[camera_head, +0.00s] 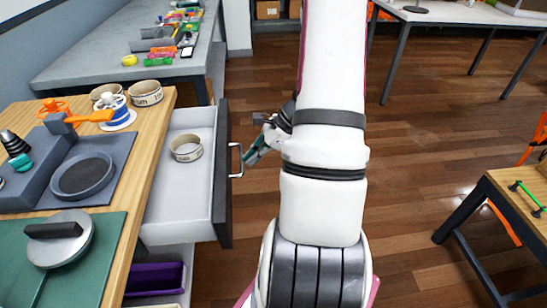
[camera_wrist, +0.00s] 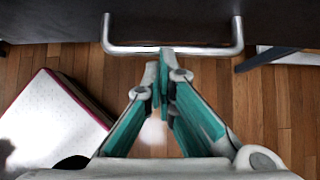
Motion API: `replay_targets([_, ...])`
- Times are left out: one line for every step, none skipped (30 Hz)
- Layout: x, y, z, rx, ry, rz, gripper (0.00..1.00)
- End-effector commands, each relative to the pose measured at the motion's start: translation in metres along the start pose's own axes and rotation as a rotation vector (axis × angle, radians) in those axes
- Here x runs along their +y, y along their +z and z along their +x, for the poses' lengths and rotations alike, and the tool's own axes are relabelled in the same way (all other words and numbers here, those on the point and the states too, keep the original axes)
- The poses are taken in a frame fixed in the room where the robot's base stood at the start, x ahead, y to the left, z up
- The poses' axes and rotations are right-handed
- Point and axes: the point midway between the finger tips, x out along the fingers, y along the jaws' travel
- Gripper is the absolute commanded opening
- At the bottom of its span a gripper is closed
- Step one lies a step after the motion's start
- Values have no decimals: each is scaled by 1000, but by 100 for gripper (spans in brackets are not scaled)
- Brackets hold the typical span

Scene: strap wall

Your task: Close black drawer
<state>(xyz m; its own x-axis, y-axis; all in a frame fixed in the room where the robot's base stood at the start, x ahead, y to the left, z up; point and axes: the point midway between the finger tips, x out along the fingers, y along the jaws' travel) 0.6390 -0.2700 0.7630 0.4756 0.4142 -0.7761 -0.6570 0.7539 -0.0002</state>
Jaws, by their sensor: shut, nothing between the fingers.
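The black drawer (camera_head: 223,175) stands pulled out from the wooden counter, with its dark front facing right and a light grey inside. A round cream-coloured ring-shaped item (camera_head: 187,148) lies in it. The drawer's silver bar handle (camera_head: 237,160) sticks out from the front. My gripper (camera_head: 250,158) is just right of the handle, partly hidden by my arm. In the wrist view the handle (camera_wrist: 200,50) runs across the top, and my shut, empty gripper (camera_wrist: 163,62) has its tips at the bar. I cannot tell if they touch it.
The wooden counter (camera_head: 165,100) carries a dark pan-like disc, a green mat and cups. A lower drawer with a purple bin (camera_head: 155,279) is also partly out below. A grey workbench (camera_head: 95,70) stands behind. The wooden floor (camera_head: 400,150) on the right is clear between tables.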

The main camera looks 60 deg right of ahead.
Motion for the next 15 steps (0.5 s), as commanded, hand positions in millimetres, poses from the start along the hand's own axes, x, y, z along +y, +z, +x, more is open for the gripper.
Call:
replay_targets([0, 12, 12, -1, 5, -6, 0])
replay_targets([0, 18, 17, -1, 4, -6, 0])
replay_targets([0, 27, 25, 0, 5, -7, 0])
replay_targets([0, 33, 30, -1, 4, -6, 0])
replay_targets([0, 40, 35, 0, 5, -6, 0])
replay_targets([0, 48, 42, 0, 3, -6, 0])
replay_targets([0, 54, 47, 0, 4, -7, 0])
replay_targets([0, 61, 52, 0, 4, -6, 0])
replay_targets([0, 68, 58, 0, 5, -5, 0])
replay_targets([0, 74, 63, 0, 4, -5, 0])
replay_targets([0, 80, 67, 0, 3, -5, 0])
replay_targets([0, 86, 73, 1, 3, -6, 0])
replay_targets([0, 92, 77, 0, 3, -4, 0])
replay_targets([-1, 96, 80, 0, 3, -4, 0])
replay_targets([0, 102, 85, 0, 3, -5, 0])
